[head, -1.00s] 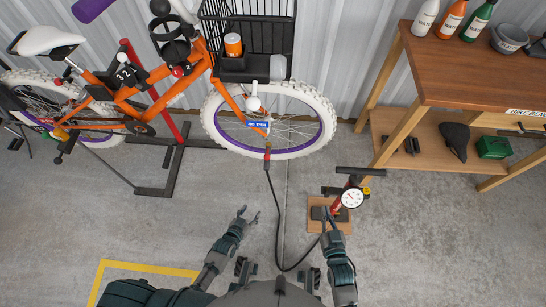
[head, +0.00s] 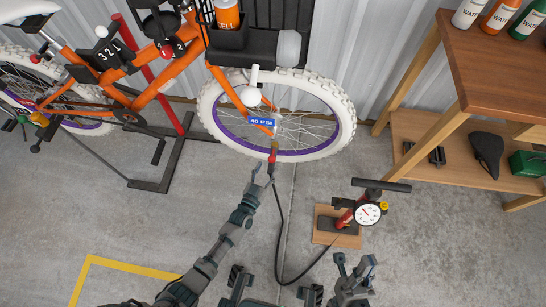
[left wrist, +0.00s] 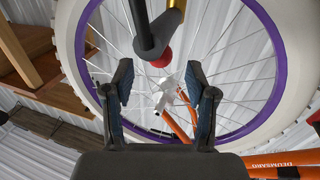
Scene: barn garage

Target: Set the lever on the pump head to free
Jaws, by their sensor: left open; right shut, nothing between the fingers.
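The pump head (head: 273,156) is on the lower rim of the front wheel (head: 215,138), with the black hose hanging from it. In the left wrist view the pump head (left wrist: 157,38) is dark, with a brass part and a red round end (left wrist: 165,58); I cannot tell how its lever is set. My left gripper (head: 262,170) is open just below the pump head. In the left wrist view its fingers (left wrist: 160,85) are apart, with the red end just beyond their tips and nothing between them. My right gripper (head: 355,266) is shut and empty, below the pump.
The floor pump (head: 343,219) with its round gauge (head: 368,213) stands on a wooden board right of the hose (head: 278,235). An orange bike (head: 165,75) is held on a stand. A wooden bench (head: 500,75) is at right. The concrete floor between is clear.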

